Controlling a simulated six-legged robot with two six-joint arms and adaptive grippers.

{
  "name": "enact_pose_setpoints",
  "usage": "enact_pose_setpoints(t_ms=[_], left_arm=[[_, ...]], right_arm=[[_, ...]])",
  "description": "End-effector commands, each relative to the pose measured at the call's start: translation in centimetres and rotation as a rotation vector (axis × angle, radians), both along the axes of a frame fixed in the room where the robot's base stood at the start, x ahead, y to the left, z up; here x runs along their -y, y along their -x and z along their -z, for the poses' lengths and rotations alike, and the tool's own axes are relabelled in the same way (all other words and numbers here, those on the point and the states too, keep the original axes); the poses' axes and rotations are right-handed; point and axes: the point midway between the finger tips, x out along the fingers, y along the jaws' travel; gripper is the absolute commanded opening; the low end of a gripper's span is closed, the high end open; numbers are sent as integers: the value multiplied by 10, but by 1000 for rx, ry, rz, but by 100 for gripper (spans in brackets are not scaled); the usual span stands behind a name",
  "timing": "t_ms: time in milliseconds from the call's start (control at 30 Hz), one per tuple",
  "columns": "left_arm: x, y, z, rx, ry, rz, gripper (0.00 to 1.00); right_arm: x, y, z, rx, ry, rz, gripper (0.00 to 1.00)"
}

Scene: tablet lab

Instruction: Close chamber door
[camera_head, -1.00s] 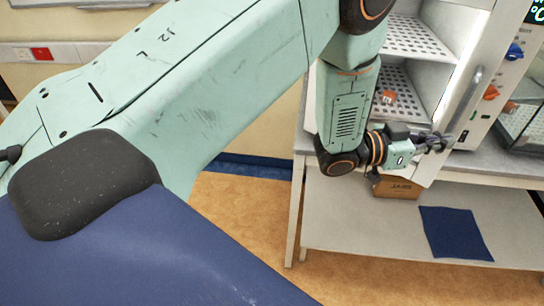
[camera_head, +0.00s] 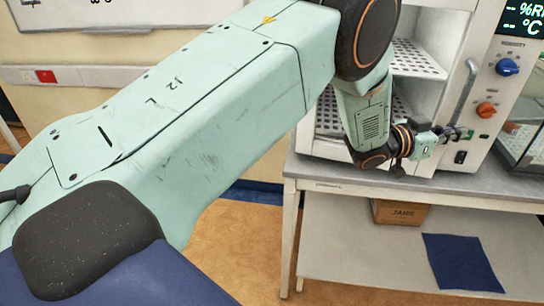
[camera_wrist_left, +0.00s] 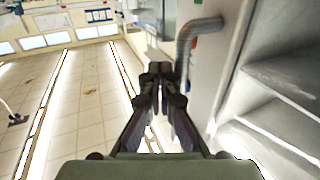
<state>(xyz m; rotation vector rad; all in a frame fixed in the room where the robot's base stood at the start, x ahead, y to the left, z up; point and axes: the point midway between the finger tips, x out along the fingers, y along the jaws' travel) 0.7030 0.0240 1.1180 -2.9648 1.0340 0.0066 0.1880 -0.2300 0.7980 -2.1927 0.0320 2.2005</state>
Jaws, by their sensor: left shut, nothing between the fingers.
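The chamber (camera_head: 320,146) is a white cabinet with perforated shelves, and its inside shows. Its white door (camera_head: 440,90) stands open, seen at a steep angle, with a long grey handle (camera_head: 462,90). My left gripper (camera_head: 458,134) is shut and empty at the handle's lower end. In the left wrist view, the closed fingertips (camera_wrist_left: 157,76) point forward, left of the door panel (camera_wrist_left: 220,60) and just short of the handle (camera_wrist_left: 184,48). I cannot tell whether they touch it. My left arm hides part of the chamber. My right gripper is not in view.
The control panel has a blue knob (camera_head: 507,67) and an orange knob (camera_head: 486,110). A glass case (camera_head: 522,140) stands at the right. The bench (camera_head: 350,180) carries the chamber; a cardboard box (camera_head: 402,211) and a blue cloth (camera_head: 461,262) are on the shelf below.

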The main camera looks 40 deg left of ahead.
Motion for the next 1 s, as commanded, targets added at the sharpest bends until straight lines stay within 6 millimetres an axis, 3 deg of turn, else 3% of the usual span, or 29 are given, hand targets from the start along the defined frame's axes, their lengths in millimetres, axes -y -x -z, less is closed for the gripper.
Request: enact_pose_setpoints(t_ms=[200, 400, 1000], left_arm=[[-4, -31, 2, 1, 0, -90, 0], [-7, -48, 2, 0, 0, -138, 0], [-8, -55, 1, 0, -1, -156, 0]], right_arm=[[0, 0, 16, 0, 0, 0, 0], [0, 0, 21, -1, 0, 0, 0], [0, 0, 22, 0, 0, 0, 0]])
